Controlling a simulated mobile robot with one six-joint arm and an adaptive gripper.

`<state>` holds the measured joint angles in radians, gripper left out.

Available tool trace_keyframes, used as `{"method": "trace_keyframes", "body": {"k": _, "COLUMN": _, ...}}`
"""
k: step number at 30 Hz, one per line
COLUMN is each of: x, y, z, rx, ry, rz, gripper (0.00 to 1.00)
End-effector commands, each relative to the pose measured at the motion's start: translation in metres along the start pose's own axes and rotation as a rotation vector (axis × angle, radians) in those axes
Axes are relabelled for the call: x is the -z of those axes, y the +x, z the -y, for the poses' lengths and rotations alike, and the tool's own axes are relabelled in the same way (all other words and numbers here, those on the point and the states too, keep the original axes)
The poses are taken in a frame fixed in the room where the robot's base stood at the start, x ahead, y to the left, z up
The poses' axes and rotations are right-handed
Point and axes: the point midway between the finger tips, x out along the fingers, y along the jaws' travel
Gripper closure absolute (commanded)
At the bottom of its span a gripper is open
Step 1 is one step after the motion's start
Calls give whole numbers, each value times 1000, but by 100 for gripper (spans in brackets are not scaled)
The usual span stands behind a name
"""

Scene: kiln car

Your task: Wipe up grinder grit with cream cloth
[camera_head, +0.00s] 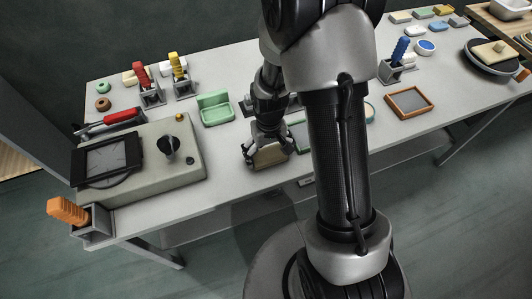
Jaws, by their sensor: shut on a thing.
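My gripper (266,150) points down near the front edge of the grey table, right of the grinder. It is shut on a small tan-cream pad (270,156), which looks like the cream cloth. The pad is low, at or just above the tabletop; I cannot tell whether it touches. The grinder (138,158) is a grey-beige box at the left with a black square frame and a dark knob. No grit can be made out at this size; my arm hides part of the table.
A green tray-like holder (215,108) stands behind and left of my gripper. Red (141,76), yellow (178,66), orange (69,211) and blue (400,50) handled tools stand in grey holders. A wood-framed panel (409,101) lies right of my arm. The table is bare between grinder and gripper.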

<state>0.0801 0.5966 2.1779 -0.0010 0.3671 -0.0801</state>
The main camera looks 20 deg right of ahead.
Motion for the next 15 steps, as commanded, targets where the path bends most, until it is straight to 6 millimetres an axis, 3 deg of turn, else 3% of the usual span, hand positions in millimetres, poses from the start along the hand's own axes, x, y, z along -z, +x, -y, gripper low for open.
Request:
{"method": "trace_keyframes", "body": {"k": 8, "x": 1, "y": 0, "z": 0, "rx": 0, "ry": 0, "rz": 0, "gripper": 43}}
{"method": "trace_keyframes", "body": {"k": 15, "x": 15, "y": 0, "z": 0, "rx": 0, "ry": 0, "rz": -1, "gripper": 43}}
